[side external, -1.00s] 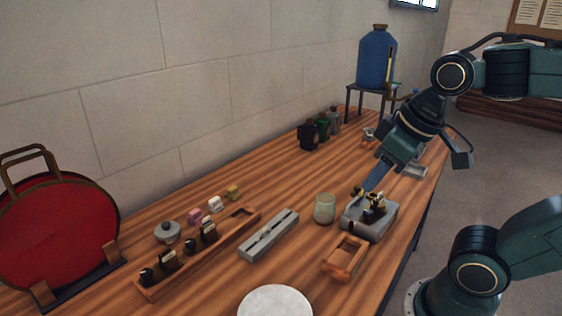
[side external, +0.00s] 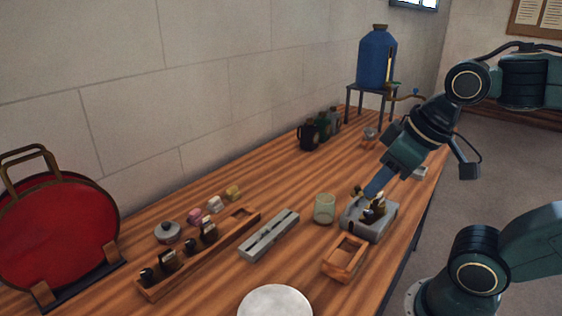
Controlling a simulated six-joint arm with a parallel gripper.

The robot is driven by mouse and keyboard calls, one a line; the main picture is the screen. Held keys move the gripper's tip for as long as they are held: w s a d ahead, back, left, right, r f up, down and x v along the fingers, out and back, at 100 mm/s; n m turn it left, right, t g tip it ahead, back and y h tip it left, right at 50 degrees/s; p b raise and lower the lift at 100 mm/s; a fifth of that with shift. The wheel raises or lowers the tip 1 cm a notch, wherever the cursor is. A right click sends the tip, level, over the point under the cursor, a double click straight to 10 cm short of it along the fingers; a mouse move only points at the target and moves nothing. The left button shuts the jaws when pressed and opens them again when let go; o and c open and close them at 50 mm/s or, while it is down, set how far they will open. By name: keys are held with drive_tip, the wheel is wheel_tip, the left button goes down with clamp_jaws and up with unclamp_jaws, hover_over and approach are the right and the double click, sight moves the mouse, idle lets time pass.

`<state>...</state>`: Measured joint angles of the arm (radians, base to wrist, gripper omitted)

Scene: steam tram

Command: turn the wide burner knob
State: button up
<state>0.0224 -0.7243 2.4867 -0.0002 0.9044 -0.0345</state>
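A grey block (side external: 382,224) sits near the table's right edge, with a small black and brass fitting (side external: 376,211) on it. This looks like the burner. I cannot pick out the wide knob; the fitting is small and partly covered by my gripper. My gripper (side external: 368,196) reaches down from the upper right, its blue-grey fingers at the top of the fitting. Whether the fingers touch it, and whether they are open or shut, is too small to tell.
A greenish glass (side external: 324,209) stands just left of the block, and a small wooden tray (side external: 345,257) in front. A grey slotted bar (side external: 268,236) and a long wooden rack (side external: 208,252) lie further left. A blue tank (side external: 376,60) on a stand and dark bottles (side external: 308,134) are behind.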

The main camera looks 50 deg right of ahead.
drive_tip(key=w+d+f+n+g, duration=0.25)
drive_tip(key=w+d, duration=0.25)
drive_tip(key=d, duration=0.4)
drive_tip(key=n+g, duration=0.1)
drive_tip(key=g, duration=0.2)
hover_over(369, 211)
wheel_tip(369, 211, down, 3)
wheel_tip(369, 211, down, 14)
drive_tip(key=shift+a+r, duration=0.1)
drive_tip(key=shift+r, duration=0.05)
idle(0.3)
